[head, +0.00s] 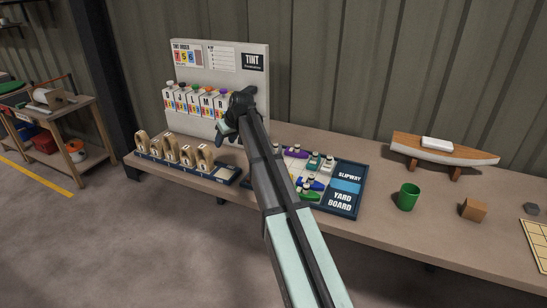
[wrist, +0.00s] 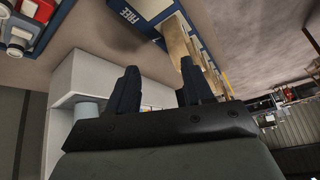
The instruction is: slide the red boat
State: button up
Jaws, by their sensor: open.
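The yard board (head: 352,187) lies on the bench, partly hidden behind my arm. Several small boats show on it: a purple one (head: 296,152), teal ones near the top right (head: 314,160), a blue one (head: 313,184) and a green one (head: 309,196). No red boat can be made out in the head view. In the wrist view, a small red shape (wrist: 18,35) sits on the board at the upper left; I cannot tell if it is the red boat. My gripper (head: 227,128) is open and empty, left of the board, in front of the tint stand (head: 222,58).
A rack of wooden pieces (head: 180,155) sits at the bench's front left. A green cup (head: 408,197), wooden block (head: 473,210) and model hull (head: 443,150) stand right of the board. Bench between them is clear.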

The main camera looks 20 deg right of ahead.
jog(key=s+d+m+g+h, duration=0.1)
jog(key=s+d+m, duration=0.1)
jog(key=d, duration=0.8)
jog(key=s+d+m+h, duration=0.1)
jog(key=d+m+h, duration=0.1)
jog(key=d, duration=0.8)
jog(key=x, duration=1.4)
jog(key=shift+s+a+f, duration=0.2)
jog(key=shift+s+a, duration=0.15)
jog(key=shift+c, duration=0.5)
grip_shut()
